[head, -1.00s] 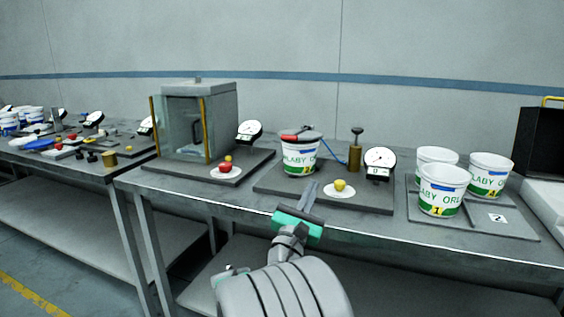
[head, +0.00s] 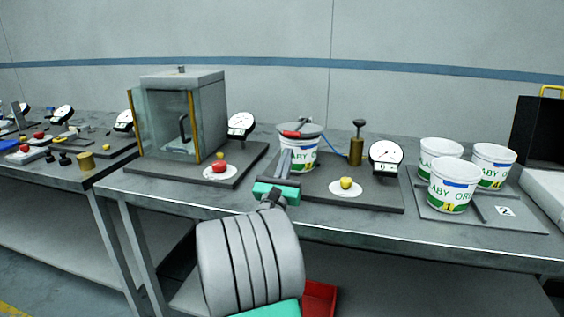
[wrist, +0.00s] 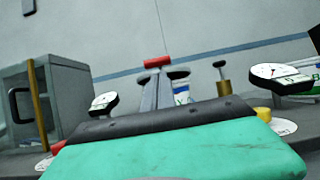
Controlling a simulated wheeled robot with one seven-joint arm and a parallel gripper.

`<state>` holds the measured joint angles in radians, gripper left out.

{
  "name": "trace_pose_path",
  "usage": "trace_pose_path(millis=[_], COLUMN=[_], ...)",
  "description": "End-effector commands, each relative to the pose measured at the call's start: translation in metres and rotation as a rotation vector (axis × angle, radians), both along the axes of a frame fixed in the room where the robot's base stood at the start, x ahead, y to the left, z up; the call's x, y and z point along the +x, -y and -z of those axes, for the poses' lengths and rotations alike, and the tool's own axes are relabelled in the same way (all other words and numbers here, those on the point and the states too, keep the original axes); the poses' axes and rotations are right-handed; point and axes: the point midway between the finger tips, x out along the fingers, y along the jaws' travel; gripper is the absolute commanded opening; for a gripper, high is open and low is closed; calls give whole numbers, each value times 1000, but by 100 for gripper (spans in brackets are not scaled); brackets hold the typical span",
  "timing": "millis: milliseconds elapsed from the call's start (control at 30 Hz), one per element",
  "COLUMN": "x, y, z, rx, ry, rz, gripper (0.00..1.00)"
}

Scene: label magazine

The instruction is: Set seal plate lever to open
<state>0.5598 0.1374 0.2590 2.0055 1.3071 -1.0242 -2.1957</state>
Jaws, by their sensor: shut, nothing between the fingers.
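The seal plate (head: 308,130) is a dark disc lying on a white tub (head: 303,158) with green print. Its lever (head: 291,134) has a red grip pointing toward the left front. My gripper (head: 284,158) is shut and empty, in front of the tub's left side and a little below the lever. I cannot tell whether it touches the tub. In the wrist view my gripper (wrist: 157,84) hides most of the tub.
A glass-fronted chamber (head: 212,110) stands to the left, with a red button (head: 219,166) before it. Right of the tub are a yellow button (head: 347,183), a brass plunger (head: 356,150) and a dial gauge (head: 386,154). More tubs (head: 453,187) stand on a right-hand tray.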

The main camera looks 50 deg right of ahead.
Motion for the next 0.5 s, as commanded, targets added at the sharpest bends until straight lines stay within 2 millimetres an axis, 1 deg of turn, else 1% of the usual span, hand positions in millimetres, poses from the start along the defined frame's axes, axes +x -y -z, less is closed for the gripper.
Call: trace_pose_path(millis=[33,200,500], x=[2,10,12], y=[8,23,25], z=[-7,-14,-15], rx=[-1,0,-1], ry=[1,0,0], rz=[2,-1,-3], gripper=[0,0,0])
